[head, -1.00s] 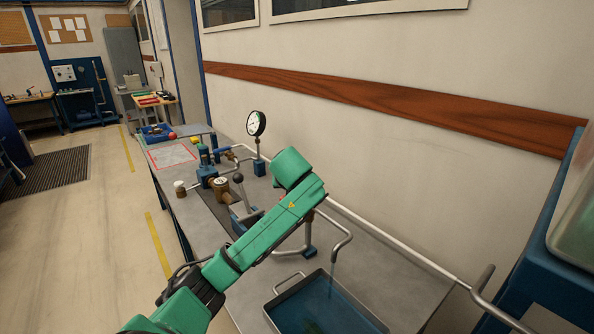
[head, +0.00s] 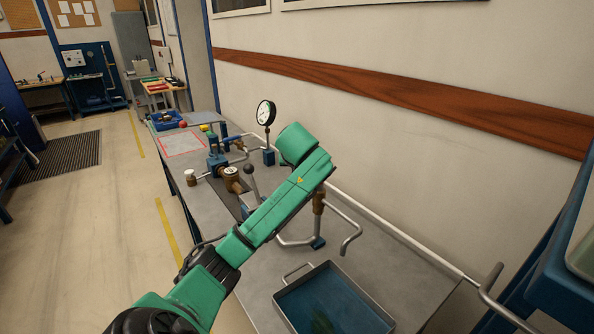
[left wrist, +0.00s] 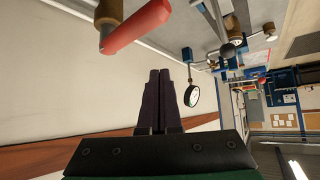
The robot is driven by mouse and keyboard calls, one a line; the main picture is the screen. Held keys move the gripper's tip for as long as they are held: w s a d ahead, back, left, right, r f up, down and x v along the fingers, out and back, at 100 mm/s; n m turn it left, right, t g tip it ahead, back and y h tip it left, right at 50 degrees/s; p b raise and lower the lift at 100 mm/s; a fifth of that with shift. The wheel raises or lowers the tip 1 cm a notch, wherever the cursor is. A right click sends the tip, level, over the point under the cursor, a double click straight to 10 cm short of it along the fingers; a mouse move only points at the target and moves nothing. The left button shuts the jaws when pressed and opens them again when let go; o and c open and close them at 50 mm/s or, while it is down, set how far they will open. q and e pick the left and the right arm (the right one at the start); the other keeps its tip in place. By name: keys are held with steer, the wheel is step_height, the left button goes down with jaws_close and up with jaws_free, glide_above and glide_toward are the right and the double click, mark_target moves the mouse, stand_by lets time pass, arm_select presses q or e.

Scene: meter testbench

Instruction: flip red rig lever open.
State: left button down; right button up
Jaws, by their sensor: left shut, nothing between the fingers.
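The red lever (left wrist: 136,27) shows at the top of the left wrist view. It sits on a brass valve body (left wrist: 108,12) that is cut off by the frame edge. My left gripper (left wrist: 160,74) is shut and empty, with its dark fingertips together below the lever in that picture and apart from it. In the head view the brass valve (head: 319,203) stands on the pipe beside my green arm. The red lever and my left fingers are hidden behind that arm there. My right gripper is not in view.
A pressure gauge (head: 266,113) and a black-knobbed lever (head: 250,172) stand farther along the bench (head: 390,268). A metal tray (head: 283,301) of blue liquid is in front, below the bent spout (head: 352,238). A long pipe (head: 403,238) runs along the wall.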

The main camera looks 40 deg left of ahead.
arm_select(q)
steer(key=s+d+r+b, duration=0.1)
steer(key=d+r, duration=0.4)
steer(key=shift+d, duration=0.4)
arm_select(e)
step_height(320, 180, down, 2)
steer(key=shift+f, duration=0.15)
arm_select(q)
steer(key=shift+d, duration=0.15)
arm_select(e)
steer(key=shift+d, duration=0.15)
